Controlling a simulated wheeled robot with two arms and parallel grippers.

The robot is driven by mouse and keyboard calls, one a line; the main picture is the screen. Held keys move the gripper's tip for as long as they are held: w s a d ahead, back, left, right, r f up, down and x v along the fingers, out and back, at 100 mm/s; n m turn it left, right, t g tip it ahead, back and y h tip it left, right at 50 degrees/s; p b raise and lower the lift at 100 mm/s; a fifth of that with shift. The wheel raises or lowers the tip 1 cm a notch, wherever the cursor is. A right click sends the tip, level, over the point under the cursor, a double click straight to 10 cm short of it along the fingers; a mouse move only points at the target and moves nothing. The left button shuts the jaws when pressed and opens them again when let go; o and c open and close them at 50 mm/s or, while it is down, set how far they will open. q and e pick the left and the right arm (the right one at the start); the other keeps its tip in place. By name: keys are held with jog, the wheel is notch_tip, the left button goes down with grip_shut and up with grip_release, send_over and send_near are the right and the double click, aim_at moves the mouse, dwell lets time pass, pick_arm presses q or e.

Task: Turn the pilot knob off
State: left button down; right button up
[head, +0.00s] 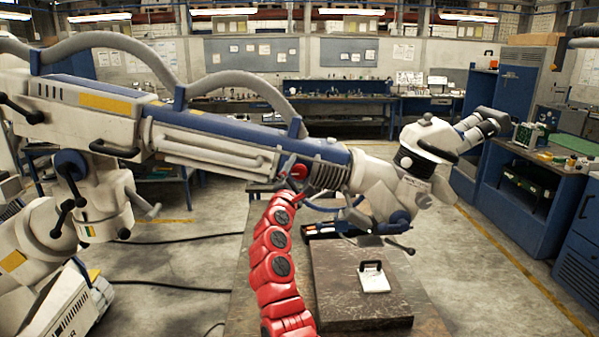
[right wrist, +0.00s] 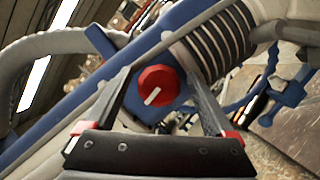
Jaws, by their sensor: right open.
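The pilot knob (right wrist: 158,84) is a round red dial with a white pointer line, set on the blue side of the microscope arm (head: 225,132). In the right wrist view the white line slants from the knob's middle toward its lower left. The knob also shows as a small red spot in the head view (head: 299,170). My right gripper (right wrist: 161,76) is open, with one finger on each side of the knob and visible gaps between. In the head view my right gripper (head: 298,184) reaches up to the arm's underside. My left gripper is not in view.
A dark slab (head: 345,290) with a white, black-handled block (head: 374,277) lies on the table below. A grey hose (head: 150,50) loops above the microscope arm. The microscope head (head: 425,150) is to the right. Blue cabinets (head: 520,200) stand farther right.

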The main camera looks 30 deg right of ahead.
jog(key=c, duration=1.4)
jog(key=shift+o, duration=0.2)
